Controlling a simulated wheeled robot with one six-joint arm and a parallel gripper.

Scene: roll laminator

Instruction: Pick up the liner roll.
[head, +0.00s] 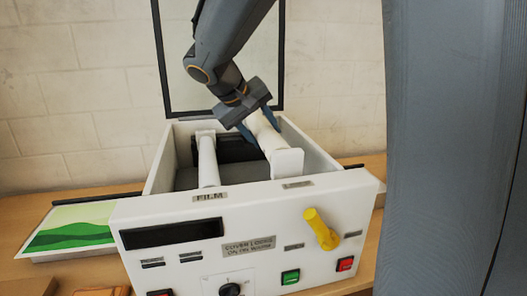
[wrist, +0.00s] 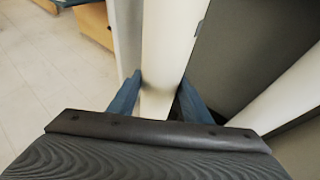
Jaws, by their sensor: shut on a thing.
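The liner roll (head: 272,142) is a thick white cylinder on the right side of the open laminator (head: 140,205), behind a small front label too blurred to read. Its near end meets a white block at the front. My gripper (head: 261,130) reaches down from above and is shut on this roll, toward its far part. In the wrist view, the blue fingers of my gripper (wrist: 160,93) press on both sides of the liner roll (wrist: 168,45). I cannot tell whether the roll is lifted off its supports.
A thinner white roll (head: 207,160) lies to the left, behind the FILM label. The raised clear cover (head: 168,60) stands at the back. A yellow lever (head: 320,228) sticks up from the front panel. A green printed sheet (head: 80,225) lies at left.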

